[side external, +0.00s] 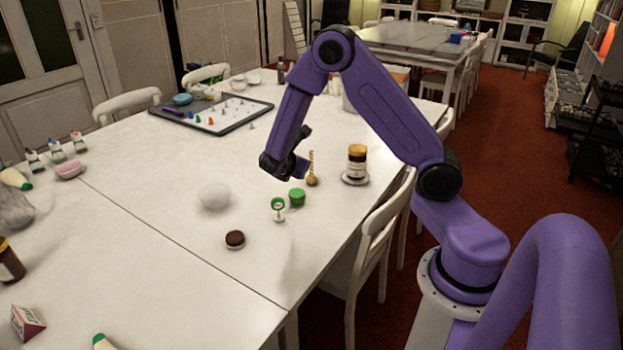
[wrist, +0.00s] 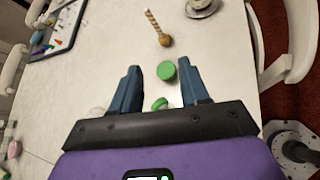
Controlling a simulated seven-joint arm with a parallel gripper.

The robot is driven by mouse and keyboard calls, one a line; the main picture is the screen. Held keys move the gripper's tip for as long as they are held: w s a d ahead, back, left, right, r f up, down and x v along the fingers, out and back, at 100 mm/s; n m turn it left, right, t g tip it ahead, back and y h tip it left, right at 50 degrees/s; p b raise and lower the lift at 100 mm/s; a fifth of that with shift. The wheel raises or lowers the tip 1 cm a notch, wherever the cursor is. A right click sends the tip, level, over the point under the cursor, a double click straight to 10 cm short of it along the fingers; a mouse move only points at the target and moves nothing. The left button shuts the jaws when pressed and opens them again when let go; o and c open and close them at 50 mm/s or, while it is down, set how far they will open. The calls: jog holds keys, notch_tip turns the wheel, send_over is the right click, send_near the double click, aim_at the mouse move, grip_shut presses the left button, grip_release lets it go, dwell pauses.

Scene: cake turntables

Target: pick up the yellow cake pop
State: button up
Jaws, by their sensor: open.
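The yellow cake pop (side external: 312,181) stands on the white table with its striped stick pointing up, just right of my gripper (side external: 289,166) in the side view. In the wrist view the cake pop's golden ball (wrist: 166,41) lies beyond the fingertips, with its stick reaching away up and left. My gripper (wrist: 161,71) is open and empty, above the table. A green round item (wrist: 166,70) shows between its fingertips in the wrist view.
A green cup-like item (side external: 297,197) and a green-and-white item (side external: 278,208) are close by. A dark-topped treat (side external: 235,239) and pale bowl (side external: 214,196) sit left. A tray (side external: 255,105) lies behind.

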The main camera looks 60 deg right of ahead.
aim_at(311, 159)
jog(key=shift+w+d+f+n+t+h, duration=0.25)
jog(key=shift+w+d+f+n, duration=0.45)
jog(key=shift+w+d+f, duration=2.35)
jog(key=shift+w+d+f+n+t+h, duration=0.2)
jog(key=shift+w+d+f+n, duration=0.85)
jog(key=shift+d, duration=4.05)
jog(key=shift+w+d+f+n+t+h, duration=0.25)
jog(key=shift+w+d+f, duration=0.85)
jog(key=shift+d+f, duration=2.3)
jog(key=shift+d+r, duration=0.6)
jog(key=shift+r, duration=0.05)
jog(key=shift+c, duration=0.3)
grip_shut()
